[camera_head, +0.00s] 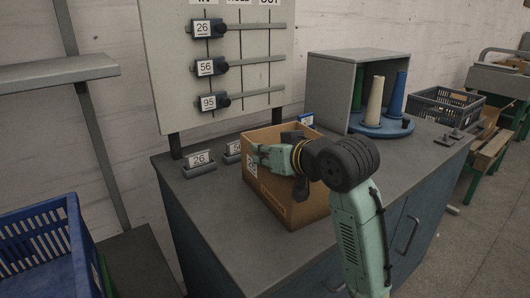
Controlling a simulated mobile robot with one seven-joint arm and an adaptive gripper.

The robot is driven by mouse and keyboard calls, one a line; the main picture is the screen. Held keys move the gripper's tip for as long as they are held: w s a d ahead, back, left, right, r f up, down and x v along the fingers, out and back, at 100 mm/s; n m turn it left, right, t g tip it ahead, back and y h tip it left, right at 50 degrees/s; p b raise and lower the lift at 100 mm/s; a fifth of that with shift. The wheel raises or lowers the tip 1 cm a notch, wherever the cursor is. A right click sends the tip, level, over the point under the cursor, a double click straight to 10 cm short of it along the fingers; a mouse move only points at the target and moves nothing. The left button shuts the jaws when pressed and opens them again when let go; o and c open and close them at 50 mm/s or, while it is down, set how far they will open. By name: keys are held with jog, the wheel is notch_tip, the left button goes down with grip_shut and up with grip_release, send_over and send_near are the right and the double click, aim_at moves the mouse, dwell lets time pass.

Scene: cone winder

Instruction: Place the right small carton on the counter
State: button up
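One brown open-topped carton (283,205) with a white number label (251,165) stands on the grey counter (222,218), or very close above it; I cannot tell contact for sure. My pale green gripper (260,157) is at the carton's top left, by the label and the left wall. My dark wrist and arm reach over the carton from the right and hide part of its opening. Whether the fingers close on the wall is not clear.
Number stands 26 (199,161) and another (233,151) sit left of the carton. A slider board (220,105) rises behind. A grey cabinet (328,82) and a blue turntable with cones (381,125) stand at the back right. The counter's front left is clear.

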jog(key=shift+o, duration=1.2)
jog(key=shift+r, duration=0.1)
jog(key=b+v, duration=0.1)
jog(key=v, duration=1.1)
jog(key=shift+o, duration=0.4)
